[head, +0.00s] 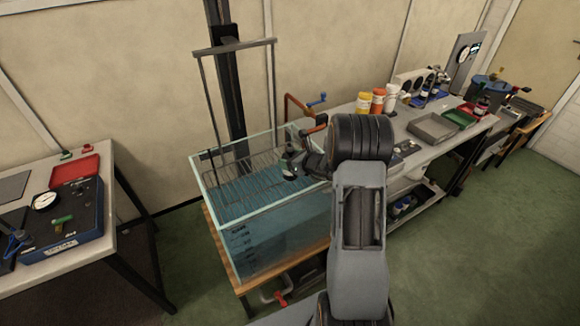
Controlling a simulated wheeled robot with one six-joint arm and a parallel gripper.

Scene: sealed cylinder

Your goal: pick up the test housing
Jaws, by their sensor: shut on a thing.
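My gripper (293,165) is at the end of my arm, over the right part of a glass tank (265,245) of blue-green water. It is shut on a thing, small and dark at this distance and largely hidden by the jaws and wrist. I cannot tell from this view whether that thing is the test housing. No other thing in view is clearly the test housing. A wire rack (250,170) hangs inside the tank on a tall frame.
Left, a bench (120,235) bears a blue gauge case (75,225) and a red tray (75,170). Behind my arm, a long bench holds orange and white jars (378,100), a grey tray (433,128) and a green tray (462,117). A crank (300,106) stands behind the tank. Green floor (480,250) is clear at right.

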